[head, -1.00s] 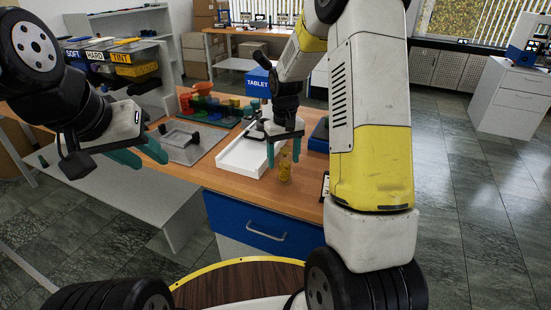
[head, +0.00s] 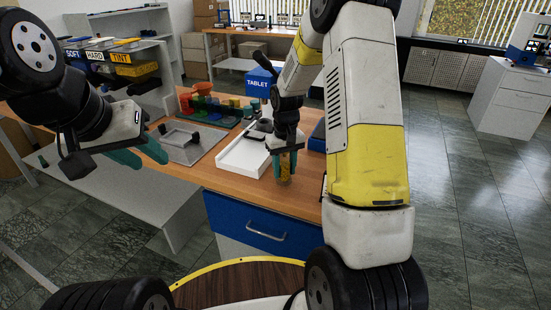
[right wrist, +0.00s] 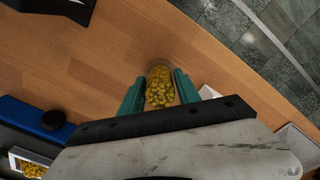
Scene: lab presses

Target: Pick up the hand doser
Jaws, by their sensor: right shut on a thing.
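The hand doser (head: 284,180) looks like a clear cup filled with yellow pellets. It stands upright near the front edge of the wooden table. My right gripper (head: 284,168) is around its upper part and shut on it. In the right wrist view the doser (right wrist: 160,85) sits between the two teal fingers of the gripper (right wrist: 159,90), with pellets showing through its open top. Whether its base touches the table is hard to tell. My left gripper (head: 150,162) is open and empty, off to the left in front of the table.
A white tray (head: 240,160) lies just left of the doser, and a grey tray (head: 190,152) further left. Colored parts (head: 205,103) stand behind. A blue box labelled TABLET (head: 260,82) is at the back. A blue device (right wrist: 35,115) sits close by. The table's front right is clear.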

